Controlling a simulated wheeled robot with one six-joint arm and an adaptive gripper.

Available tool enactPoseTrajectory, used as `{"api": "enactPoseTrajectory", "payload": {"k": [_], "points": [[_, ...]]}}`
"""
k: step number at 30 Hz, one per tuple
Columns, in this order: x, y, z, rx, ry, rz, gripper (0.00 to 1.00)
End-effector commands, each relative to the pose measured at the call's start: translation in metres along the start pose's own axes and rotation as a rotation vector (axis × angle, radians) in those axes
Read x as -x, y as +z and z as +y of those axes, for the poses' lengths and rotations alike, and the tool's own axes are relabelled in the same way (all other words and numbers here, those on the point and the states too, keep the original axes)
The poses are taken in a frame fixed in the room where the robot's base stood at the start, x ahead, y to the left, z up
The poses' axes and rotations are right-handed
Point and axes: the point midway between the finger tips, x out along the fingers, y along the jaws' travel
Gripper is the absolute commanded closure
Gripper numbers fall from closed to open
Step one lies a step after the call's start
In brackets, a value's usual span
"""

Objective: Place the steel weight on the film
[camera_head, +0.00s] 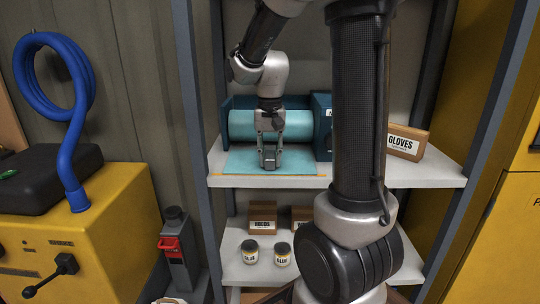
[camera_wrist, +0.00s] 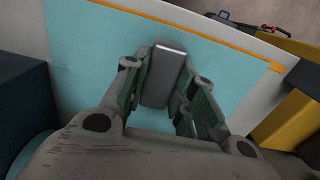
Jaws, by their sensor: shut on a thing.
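The steel weight (camera_wrist: 164,77) is a grey block between the two fingers of my gripper (camera_wrist: 161,98) in the wrist view. My gripper (camera_head: 269,162) is shut on it over the film, and in the head view the weight is mostly hidden by the fingers. The film (camera_head: 238,161) is a pale teal sheet lying flat on the upper shelf, coming from a teal roll (camera_head: 242,124) behind. The film also fills much of the wrist view (camera_wrist: 95,60). I cannot tell whether the weight touches the film.
An orange strip (camera_wrist: 190,28) runs along the film's edge by the shelf front. A gloves box (camera_head: 407,141) stands at the right of the shelf (camera_head: 430,174). Glue jars (camera_head: 250,251) and small boxes (camera_head: 263,217) stand below. A yellow machine (camera_head: 85,240) is at left.

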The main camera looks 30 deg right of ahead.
Motion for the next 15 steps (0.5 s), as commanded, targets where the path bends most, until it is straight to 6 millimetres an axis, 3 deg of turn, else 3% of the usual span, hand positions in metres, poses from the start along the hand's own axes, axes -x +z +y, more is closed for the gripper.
{"api": "enactPoseTrajectory", "payload": {"k": [5, 6, 9, 15], "points": [[-0.0025, -0.0004, -0.0002, 0.0, 0.0, 0.001, 1.0], [-0.0027, -0.0003, -0.0002, 0.0, 0.0, 0.001, 0.68], [-0.0025, -0.0002, -0.0001, 0.0, 0.0, 0.001, 0.52], [-0.0025, -0.0002, -0.0001, 0.0, 0.0, 0.0, 0.52]]}}
